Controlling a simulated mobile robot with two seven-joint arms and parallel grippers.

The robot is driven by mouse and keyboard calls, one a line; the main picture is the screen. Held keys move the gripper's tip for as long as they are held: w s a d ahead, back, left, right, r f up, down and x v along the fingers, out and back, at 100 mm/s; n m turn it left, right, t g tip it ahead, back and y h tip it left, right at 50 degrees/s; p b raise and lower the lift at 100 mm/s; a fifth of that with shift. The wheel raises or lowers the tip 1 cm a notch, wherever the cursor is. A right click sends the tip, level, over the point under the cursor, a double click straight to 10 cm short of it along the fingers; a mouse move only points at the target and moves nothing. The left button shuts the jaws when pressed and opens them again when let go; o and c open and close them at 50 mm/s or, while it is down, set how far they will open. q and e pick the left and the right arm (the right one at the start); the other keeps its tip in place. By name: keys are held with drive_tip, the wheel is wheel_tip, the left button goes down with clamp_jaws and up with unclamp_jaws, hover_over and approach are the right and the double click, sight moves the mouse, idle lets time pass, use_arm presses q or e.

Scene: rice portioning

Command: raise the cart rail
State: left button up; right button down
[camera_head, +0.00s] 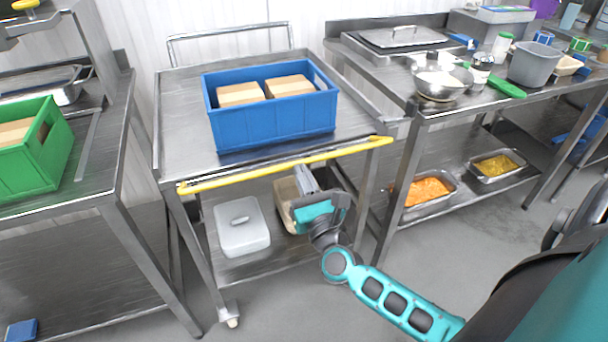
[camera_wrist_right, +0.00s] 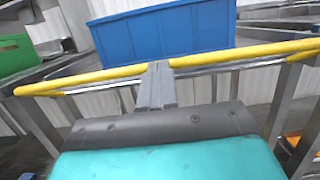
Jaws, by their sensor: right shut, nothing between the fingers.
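The steel cart (camera_head: 182,115) stands in the middle of the head view. Its yellow rail (camera_head: 240,178) runs along the front edge at about the height of the cart top, the left end nearer to me. My right gripper (camera_head: 302,168) is shut and empty, its fingertips at the underside of the rail near the middle. In the right wrist view the closed fingers (camera_wrist_right: 157,76) reach up to the yellow rail (camera_wrist_right: 230,53); whether they touch it I cannot tell. My left gripper is not in view.
A blue crate (camera_head: 275,125) with two brown boxes sits on the cart top. A lidded white container (camera_head: 240,230) and a beige one are on its lower shelf. A table with a green crate (camera_head: 45,165) stands left, a counter with pans (camera_head: 400,38) right.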

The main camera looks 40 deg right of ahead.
use_arm(q)
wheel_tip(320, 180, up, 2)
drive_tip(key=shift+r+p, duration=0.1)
drive_tip(key=shift+p, duration=0.7)
use_arm(e)
drive_tip(key=w+d+r, duration=0.1)
drive_tip(key=w+r, duration=0.4)
drive_tip(key=r, duration=0.1)
drive_tip(key=shift+w+d+r, duration=0.15)
drive_tip(key=shift+r, duration=0.1)
idle(0.3)
drive_tip(key=f+b, duration=0.2)
drive_tip(key=f, duration=0.1)
drive_tip(key=s+f+b, duration=0.1)
drive_tip(key=f+b, duration=0.1)
drive_tip(key=b, duration=0.1)
drive_tip(key=shift+f, duration=0.4)
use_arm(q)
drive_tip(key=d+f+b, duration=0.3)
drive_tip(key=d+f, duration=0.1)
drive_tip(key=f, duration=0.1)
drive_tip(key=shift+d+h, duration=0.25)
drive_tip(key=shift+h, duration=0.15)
use_arm(e)
drive_tip(key=s+a+f, duration=0.1)
drive_tip(key=s+f, duration=0.4)
drive_tip(key=s, duration=0.1)
drive_tip(key=shift+a, duration=0.4)
